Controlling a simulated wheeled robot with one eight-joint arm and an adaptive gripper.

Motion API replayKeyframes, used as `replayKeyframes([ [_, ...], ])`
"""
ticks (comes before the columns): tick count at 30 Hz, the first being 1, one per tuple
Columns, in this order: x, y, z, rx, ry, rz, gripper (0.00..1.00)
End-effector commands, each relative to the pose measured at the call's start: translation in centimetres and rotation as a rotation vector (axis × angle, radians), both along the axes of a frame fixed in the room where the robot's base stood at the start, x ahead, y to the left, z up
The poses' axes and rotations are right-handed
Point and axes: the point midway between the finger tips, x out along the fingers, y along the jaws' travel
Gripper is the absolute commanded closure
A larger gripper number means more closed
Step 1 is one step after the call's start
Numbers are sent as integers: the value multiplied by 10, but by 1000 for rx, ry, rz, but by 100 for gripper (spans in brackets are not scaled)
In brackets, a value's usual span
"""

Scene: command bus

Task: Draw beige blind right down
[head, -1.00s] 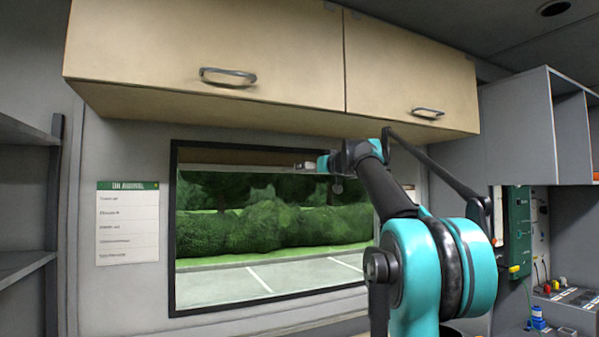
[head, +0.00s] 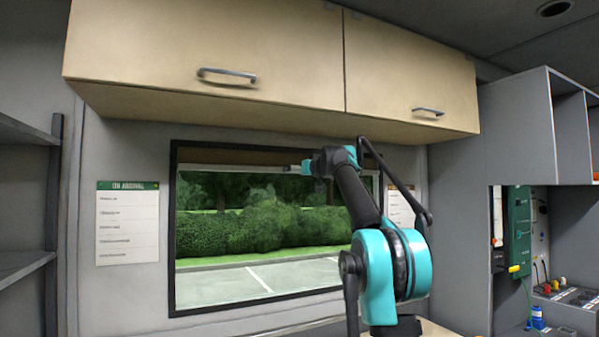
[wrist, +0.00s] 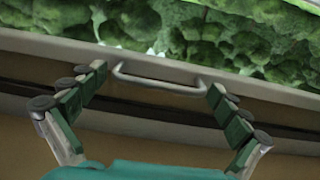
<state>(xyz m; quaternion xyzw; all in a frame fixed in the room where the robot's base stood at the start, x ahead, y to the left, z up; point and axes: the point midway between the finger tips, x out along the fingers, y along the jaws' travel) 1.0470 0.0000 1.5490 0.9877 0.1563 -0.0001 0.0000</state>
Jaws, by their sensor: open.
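The beige blind (head: 225,157) is rolled up at the top of the window, a short brownish strip with a pale bottom rail (head: 235,168) under it. In the wrist view the pale rail (wrist: 50,45) crosses the picture on a slant, with a thin metal handle (wrist: 160,83) on it. My gripper (wrist: 158,79) is open, one finger at each end of the handle and nothing clamped. Whether the fingers touch the handle I cannot tell. In the head view my gripper (head: 308,167) is at the rail, its fingers small and partly hidden by my wrist.
Wooden overhead cupboards (head: 210,100) with handles hang just above the window and my arm. The black window frame (head: 172,240) surrounds glass with a hedge outside. Grey shelves (head: 25,265) stand at left, grey cabinets (head: 515,130) at right.

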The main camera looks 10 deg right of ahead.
Motion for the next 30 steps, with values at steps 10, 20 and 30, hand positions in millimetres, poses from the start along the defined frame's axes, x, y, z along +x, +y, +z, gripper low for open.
replayKeyframes([
  [10, 0, 0, 0, 0, 0, 0, 20],
  [20, 0, -1, 0, 0, 0, -1, 59],
  [30, 0, -1, -20, 0, 0, -2, 59],
])
